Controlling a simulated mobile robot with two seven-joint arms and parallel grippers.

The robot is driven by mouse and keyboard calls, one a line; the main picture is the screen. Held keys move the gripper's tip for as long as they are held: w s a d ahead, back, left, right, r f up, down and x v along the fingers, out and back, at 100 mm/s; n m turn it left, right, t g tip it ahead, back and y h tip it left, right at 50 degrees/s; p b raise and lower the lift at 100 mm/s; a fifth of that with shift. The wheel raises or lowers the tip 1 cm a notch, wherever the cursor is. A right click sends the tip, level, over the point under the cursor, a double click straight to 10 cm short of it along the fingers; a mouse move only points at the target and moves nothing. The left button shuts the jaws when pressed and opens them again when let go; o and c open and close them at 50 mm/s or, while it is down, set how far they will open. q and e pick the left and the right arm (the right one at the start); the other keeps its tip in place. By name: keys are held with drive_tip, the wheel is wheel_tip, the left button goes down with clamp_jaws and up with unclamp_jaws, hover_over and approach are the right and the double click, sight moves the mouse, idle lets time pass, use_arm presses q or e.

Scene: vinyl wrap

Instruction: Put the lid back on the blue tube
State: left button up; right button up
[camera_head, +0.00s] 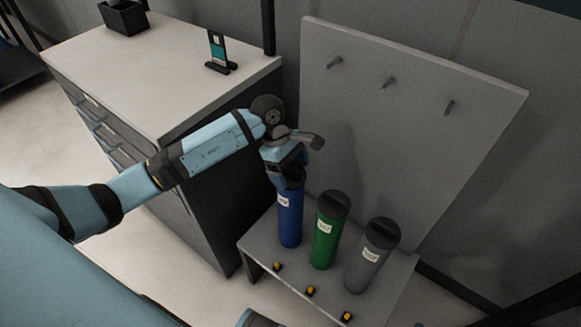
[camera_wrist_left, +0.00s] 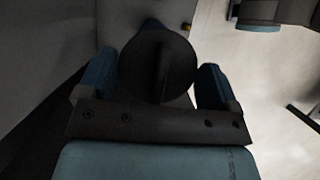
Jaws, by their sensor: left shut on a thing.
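The blue tube (camera_head: 290,218) stands upright at the left end of a row of tubes on a low grey shelf. A dark round lid (camera_head: 293,178) is at its top, directly over the mouth. I cannot tell whether it is fully seated. My left gripper (camera_head: 287,170) reaches down over the tube from above and is shut on this lid. In the left wrist view the lid (camera_wrist_left: 157,65), with a raised ridge across it, sits between the two blue fingers. A bit of blue tube (camera_wrist_left: 151,23) shows past its edge. My right gripper is not in view.
A green tube (camera_head: 326,240) and a grey tube (camera_head: 369,262), both with dark lids, stand to the right. A grey panel with pegs (camera_head: 410,110) rises behind. A white-topped cabinet (camera_head: 160,70) is at the left. Small yellow-and-black pieces (camera_head: 310,291) line the shelf front.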

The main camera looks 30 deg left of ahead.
use_arm(q)
drive_tip(key=shift+b, duration=0.4)
idle(1.4)
drive_tip(key=shift+f+b, duration=0.2)
drive_tip(key=shift+b, duration=0.3)
idle(1.0)
drive_tip(key=o, duration=0.7)
drive_tip(key=shift+r, duration=0.1)
drive_tip(key=shift+r+p, duration=1.7)
drive_tip(key=shift+r, duration=1.75)
